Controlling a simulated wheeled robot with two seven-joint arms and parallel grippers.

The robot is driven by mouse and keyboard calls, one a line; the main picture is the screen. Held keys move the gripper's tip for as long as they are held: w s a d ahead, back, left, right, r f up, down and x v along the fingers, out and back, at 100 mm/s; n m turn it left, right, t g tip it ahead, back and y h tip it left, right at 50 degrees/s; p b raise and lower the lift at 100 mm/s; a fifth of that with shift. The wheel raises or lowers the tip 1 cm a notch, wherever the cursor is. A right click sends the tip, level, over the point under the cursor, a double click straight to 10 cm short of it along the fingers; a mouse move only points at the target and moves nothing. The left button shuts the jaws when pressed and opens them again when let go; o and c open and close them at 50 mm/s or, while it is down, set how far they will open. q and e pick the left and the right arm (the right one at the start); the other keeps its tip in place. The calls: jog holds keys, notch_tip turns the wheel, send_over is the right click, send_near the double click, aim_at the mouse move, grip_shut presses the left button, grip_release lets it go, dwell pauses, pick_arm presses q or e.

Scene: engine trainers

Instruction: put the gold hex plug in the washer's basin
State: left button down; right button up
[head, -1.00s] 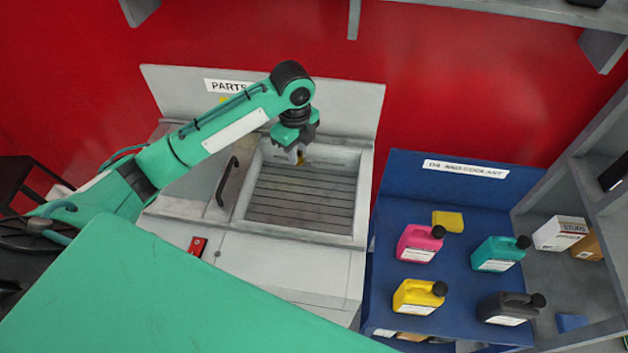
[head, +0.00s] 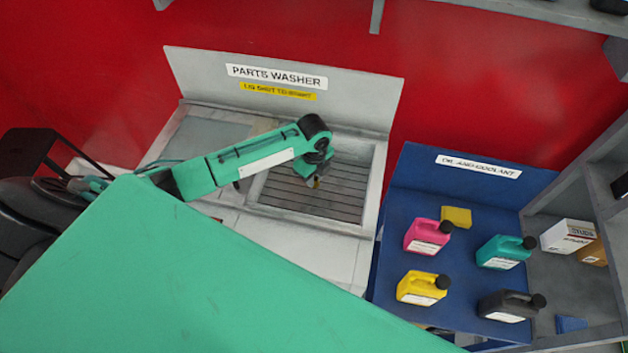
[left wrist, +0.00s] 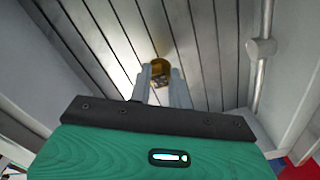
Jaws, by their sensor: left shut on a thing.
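The gold hex plug (left wrist: 161,72) is between the fingertips of my left gripper (left wrist: 160,74) in the left wrist view, over the slatted floor of the washer's basin. In the head view my left gripper (head: 314,180) is over the basin (head: 345,190), and a small gold bit of the plug shows at its tip. The gripper is shut on the plug. How high the plug is above the slats is hard to tell. My right gripper is not in view.
The parts washer's back panel (head: 365,95) stands behind the basin. A pipe-like fitting (left wrist: 259,60) runs along the basin's wall at right in the left wrist view. A blue bench (head: 400,210) with several jugs stands to the right.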

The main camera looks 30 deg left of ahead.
pick_arm(q)
notch_tip(320, 180, down, 2)
jog(key=shift+f, duration=0.45)
jog(key=shift+s, duration=0.1)
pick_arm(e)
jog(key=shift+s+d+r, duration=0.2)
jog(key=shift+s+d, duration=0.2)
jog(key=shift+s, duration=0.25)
pick_arm(q)
jog(key=c, duration=1.1)
grip_release()
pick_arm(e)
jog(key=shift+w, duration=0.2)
pick_arm(q)
jog(key=shift+r, duration=0.15)
